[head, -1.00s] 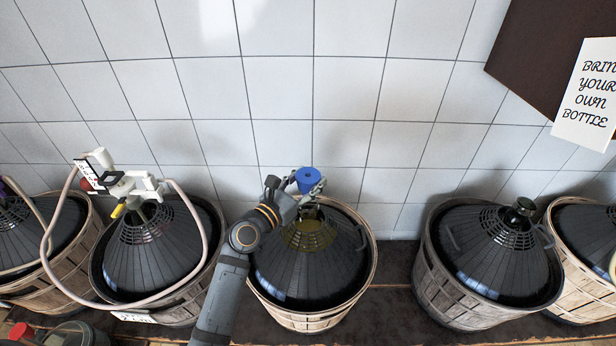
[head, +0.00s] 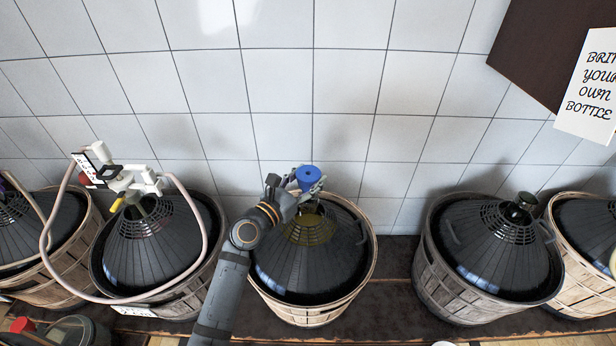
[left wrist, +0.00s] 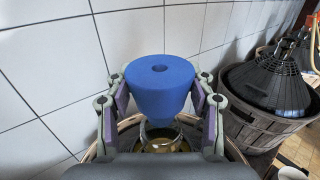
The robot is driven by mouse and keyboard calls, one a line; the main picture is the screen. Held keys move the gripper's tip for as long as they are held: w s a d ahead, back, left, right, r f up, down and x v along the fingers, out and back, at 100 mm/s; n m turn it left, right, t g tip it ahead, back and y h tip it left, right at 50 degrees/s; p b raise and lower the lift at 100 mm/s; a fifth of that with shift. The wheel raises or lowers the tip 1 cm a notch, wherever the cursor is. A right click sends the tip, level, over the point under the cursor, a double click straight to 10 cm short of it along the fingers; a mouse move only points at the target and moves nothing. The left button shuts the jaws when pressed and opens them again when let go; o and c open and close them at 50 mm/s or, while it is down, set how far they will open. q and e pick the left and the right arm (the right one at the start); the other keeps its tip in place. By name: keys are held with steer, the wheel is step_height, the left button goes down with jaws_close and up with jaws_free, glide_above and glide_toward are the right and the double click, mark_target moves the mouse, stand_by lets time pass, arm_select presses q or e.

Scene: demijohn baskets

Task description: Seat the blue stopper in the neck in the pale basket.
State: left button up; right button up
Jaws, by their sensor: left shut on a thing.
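The blue stopper (head: 308,178) is a tapered plug with a hole in its flat top. My left gripper (head: 309,189) is shut on it and holds it upright, wide end up. The pale basket (head: 312,314) holds a demijohn under a dark slatted cover (head: 290,262). In the left wrist view the stopper (left wrist: 160,88) sits between both fingers, and the open glass neck (left wrist: 163,142) shows just below and partly behind it. The stopper looks apart from the neck, though its tip partly overlaps the rim. In the head view the gripper largely hides the neck. My right gripper is not in view.
A grey basket (head: 462,292) with a dark-necked demijohn stands right. Left, another basketed demijohn carries a white tap fitting (head: 128,182) with a looping hose (head: 45,235). The tiled wall (head: 340,85) is close behind. Dark shelf (head: 395,290) lies free between the pale and grey baskets.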

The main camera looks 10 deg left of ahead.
mark_target(308, 190)
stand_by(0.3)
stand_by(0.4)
arm_select(q)
steer(key=shift+p, duration=0.35)
stand_by(0.4)
steer(key=shift+f+b, duration=0.6)
steer(key=shift+f, duration=0.3)
steer(key=shift+f+b, duration=1.1)
steer(key=shift+f, duration=0.3)
stand_by(0.4)
